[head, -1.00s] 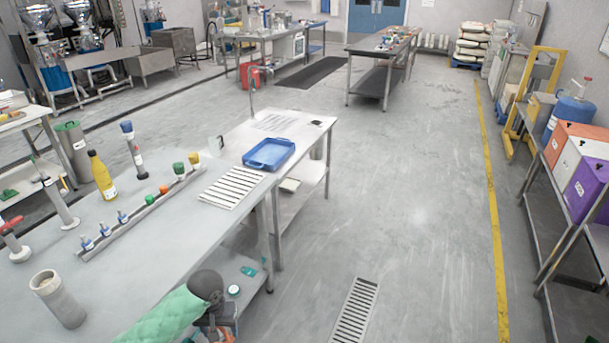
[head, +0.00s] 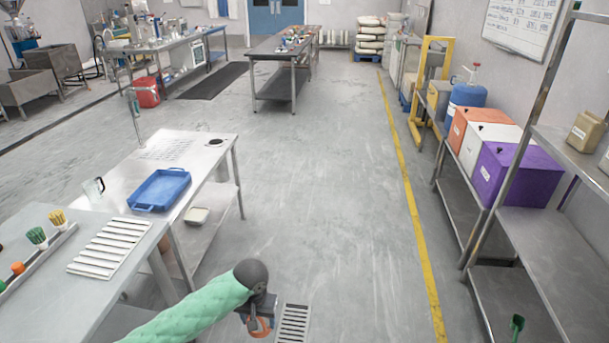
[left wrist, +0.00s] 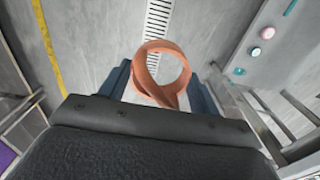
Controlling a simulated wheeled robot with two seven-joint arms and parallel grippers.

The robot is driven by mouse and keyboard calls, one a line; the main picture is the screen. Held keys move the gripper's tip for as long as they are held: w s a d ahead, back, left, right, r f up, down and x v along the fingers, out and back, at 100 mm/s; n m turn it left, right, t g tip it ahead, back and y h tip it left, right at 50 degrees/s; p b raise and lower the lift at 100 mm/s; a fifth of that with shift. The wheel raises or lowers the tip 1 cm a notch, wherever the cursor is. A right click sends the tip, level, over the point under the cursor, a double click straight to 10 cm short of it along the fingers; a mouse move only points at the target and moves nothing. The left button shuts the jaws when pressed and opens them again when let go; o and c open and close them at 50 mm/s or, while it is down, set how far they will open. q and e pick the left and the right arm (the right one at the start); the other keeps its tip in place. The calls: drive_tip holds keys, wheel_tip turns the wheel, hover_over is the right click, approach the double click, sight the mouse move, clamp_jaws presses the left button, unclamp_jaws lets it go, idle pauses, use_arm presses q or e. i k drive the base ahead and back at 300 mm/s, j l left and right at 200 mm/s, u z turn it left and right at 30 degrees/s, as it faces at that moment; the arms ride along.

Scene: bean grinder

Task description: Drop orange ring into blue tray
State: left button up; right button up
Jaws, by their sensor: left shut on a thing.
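The orange ring (left wrist: 160,72) is held between the fingers of my left gripper (left wrist: 165,85) in the left wrist view, over the grey floor. In the head view my left gripper (head: 262,318) is at the bottom centre, with part of the orange ring (head: 260,327) showing below it. The blue tray (head: 161,190) lies flat on the steel table at the left. It looks empty. My gripper is in front of the tray and to its right, off the table edge. My right gripper is not in view.
A slatted white panel (head: 110,247) lies on the near table, beside brushes in a rack. A clear jug (head: 93,188) stands left of the tray. Shelves with an orange box (head: 477,128) and a purple box (head: 515,172) stand at the right. The aisle floor between is open.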

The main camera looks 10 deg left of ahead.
sight(159, 193)
drive_tip(key=i, duration=1.2)
drive_tip(key=i+u, duration=0.15)
drive_tip(key=i, duration=0.5)
drive_tip(key=i+l+u, duration=0.2)
drive_tip(key=i, duration=0.4)
drive_tip(key=i+u, duration=0.25)
drive_tip(key=u, duration=0.2)
drive_tip(key=i+u, duration=0.25)
drive_tip(key=u, duration=0.2)
drive_tip(key=i+l+u, duration=0.25)
drive_tip(key=u, duration=0.2)
